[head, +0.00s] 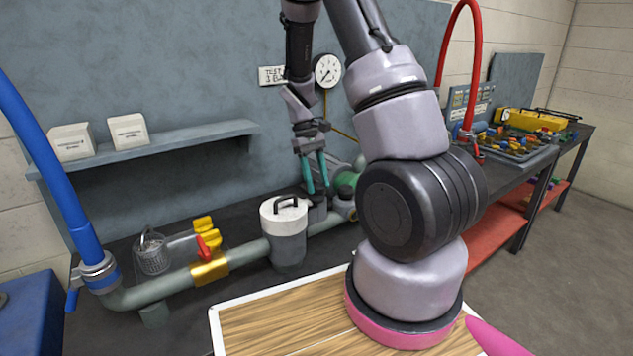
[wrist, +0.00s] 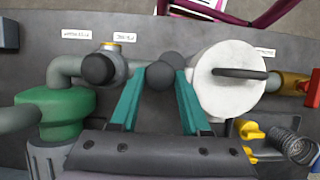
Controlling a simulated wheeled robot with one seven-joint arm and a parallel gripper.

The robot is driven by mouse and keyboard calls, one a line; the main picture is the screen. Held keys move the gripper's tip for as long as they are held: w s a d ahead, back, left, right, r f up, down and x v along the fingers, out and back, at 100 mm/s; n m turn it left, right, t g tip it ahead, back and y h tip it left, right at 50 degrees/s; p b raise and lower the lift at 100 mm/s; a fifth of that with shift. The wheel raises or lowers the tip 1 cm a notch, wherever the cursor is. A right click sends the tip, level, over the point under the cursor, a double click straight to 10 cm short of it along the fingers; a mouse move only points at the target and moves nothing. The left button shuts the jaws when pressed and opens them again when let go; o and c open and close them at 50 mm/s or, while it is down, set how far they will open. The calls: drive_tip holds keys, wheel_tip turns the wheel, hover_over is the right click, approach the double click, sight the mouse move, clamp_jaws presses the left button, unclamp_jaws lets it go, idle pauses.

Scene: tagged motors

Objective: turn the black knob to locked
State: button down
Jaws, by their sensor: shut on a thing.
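The black knob (wrist: 161,76) shows in the wrist view as a dark rounded shape between my teal fingertips. My gripper (wrist: 162,82) is shut on it, one finger on each side. In the head view my gripper (head: 318,192) points down at the pipe line, its fingertips at a grey fitting; the knob itself is hard to make out there. A pointer or lock mark on the knob is not visible, so its turned position cannot be told.
A white-lidded canister (wrist: 228,80) stands close beside the right finger in the wrist view. A dark round cap (wrist: 98,68) and a green pump housing (wrist: 62,112) lie left. A yellow valve with red handle (head: 207,262) and a wire basket (head: 152,254) are farther left in the head view.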

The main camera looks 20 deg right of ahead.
drive_tip(key=m+y, duration=0.1)
drive_tip(key=m, duration=0.3)
drive_tip(key=shift+d+m+y, duration=0.2)
drive_tip(key=shift+m+y, duration=0.1)
drive_tip(key=shift+y, duration=0.1)
drive_tip(key=m+t+y, duration=0.1)
drive_tip(key=m, duration=0.3)
drive_tip(key=shift+d, duration=0.15)
drive_tip(key=shift+m+y, duration=0.3)
drive_tip(key=shift+c, duration=1.9)
unclamp_jaws()
drive_tip(key=v, duration=1)
drive_tip(key=shift+r, duration=0.35)
drive_tip(key=shift+w, duration=0.1)
